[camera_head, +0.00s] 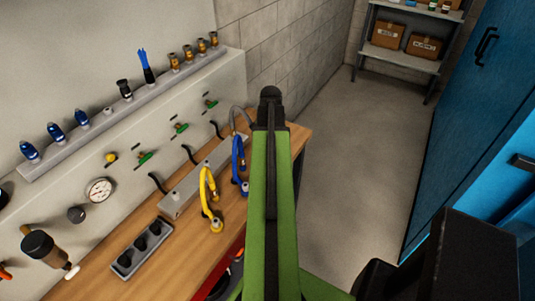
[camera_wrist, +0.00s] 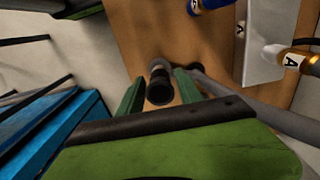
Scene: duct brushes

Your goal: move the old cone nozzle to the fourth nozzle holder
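The holder rail (camera_head: 75,140) runs along the wall at left in the head view. The fourth place from the left, an empty holder (camera_head: 107,110), lies between a blue nozzle (camera_head: 82,118) and a black nozzle (camera_head: 124,88). My gripper (camera_wrist: 160,88) has its two green fingers apart over the bench in the wrist view. A dark round-ended piece (camera_wrist: 160,88) stands between the fingers, with no clear contact; I cannot tell if it is the old cone nozzle. In the head view my arm hides the gripper's fingers and this piece.
A grey hose (camera_wrist: 265,118) passes right of my gripper. A blue cabinet (camera_head: 455,125) stands right; floor between is clear.

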